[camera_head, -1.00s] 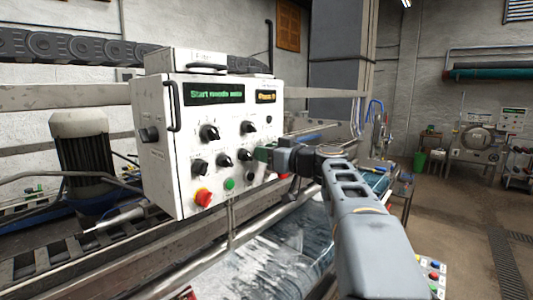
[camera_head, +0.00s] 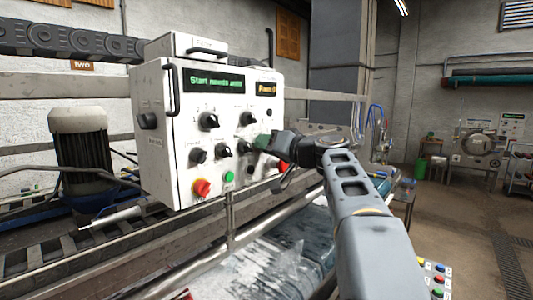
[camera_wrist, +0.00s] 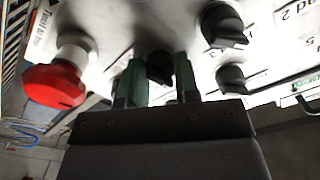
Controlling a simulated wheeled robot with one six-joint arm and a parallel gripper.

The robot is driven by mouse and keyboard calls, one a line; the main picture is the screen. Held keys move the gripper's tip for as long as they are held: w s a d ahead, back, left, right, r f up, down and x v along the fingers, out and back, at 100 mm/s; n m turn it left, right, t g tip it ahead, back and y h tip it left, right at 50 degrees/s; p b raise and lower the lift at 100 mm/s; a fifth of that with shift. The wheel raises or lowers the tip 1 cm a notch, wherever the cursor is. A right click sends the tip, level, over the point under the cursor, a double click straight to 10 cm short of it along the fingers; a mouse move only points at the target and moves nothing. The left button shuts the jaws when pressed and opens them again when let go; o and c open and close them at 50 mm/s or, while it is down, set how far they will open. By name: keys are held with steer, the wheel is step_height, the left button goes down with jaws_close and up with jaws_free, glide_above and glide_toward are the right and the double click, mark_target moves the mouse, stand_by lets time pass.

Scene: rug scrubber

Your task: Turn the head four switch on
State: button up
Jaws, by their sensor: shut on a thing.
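The white control box (camera_head: 180,95) carries several black rotary knobs, one of them a knob (camera_head: 209,120) at upper left. My gripper (camera_head: 263,143) is at the right side of its front face. In the wrist view, its green fingers (camera_wrist: 158,82) stand on both sides of a small black switch knob (camera_wrist: 160,66) and are shut on it. That knob's label and pointer cannot be read. Two other black knobs (camera_wrist: 222,24) (camera_wrist: 231,78) are right of the fingers, with part of a "2" label near them.
A red mushroom button (camera_wrist: 55,84) is close left of the fingers in the wrist view. A red knob (camera_head: 201,187) and a green button (camera_head: 228,177) are low on the box. A motor (camera_head: 80,150) stands left. The floor at right is open.

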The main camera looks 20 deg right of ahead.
steer(key=m+b, duration=0.1)
steer(key=m, duration=0.4)
steer(key=shift+m, duration=2.4)
steer(key=o, duration=0.9)
steer(key=b+v, duration=0.3)
steer(key=v, duration=1.1)
steer(key=shift+a+r+b, duration=0.1)
steer(key=shift+b, duration=0.2)
steer(key=shift+w, duration=0.1)
